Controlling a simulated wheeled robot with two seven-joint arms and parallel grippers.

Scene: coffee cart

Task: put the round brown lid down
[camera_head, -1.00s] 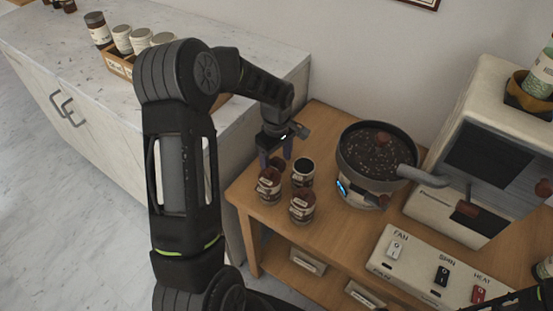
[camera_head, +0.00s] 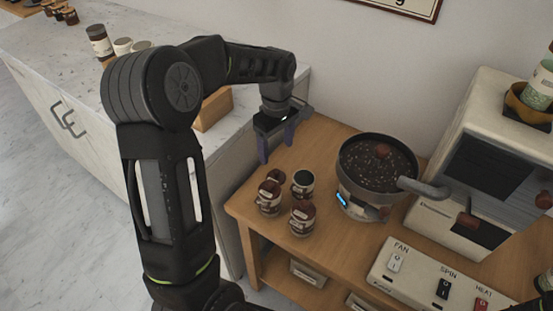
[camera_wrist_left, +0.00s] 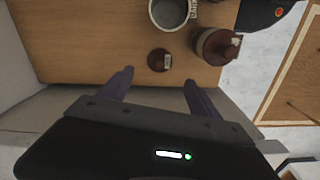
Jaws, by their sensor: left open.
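The round brown lid (camera_head: 277,176) lies on the wooden table behind the small jars; it also shows in the left wrist view (camera_wrist_left: 158,60), lying flat on the wood. An open jar (camera_head: 303,184) without a lid stands beside it, and its open mouth shows in the left wrist view (camera_wrist_left: 172,12). My left gripper (camera_head: 277,150) is open and empty, raised above the table behind the lid. Its two spread fingers show in the left wrist view (camera_wrist_left: 159,79), with the lid ahead of them and apart from them. My right gripper is not seen.
Two lidded jars (camera_head: 269,198) (camera_head: 302,218) stand close to the lid. A round pan of dark beans (camera_head: 376,163) with a grey handle is to the right. A switch panel (camera_head: 430,275) and a cream machine (camera_head: 495,165) stand further right. The marble counter (camera_head: 60,90) is at left.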

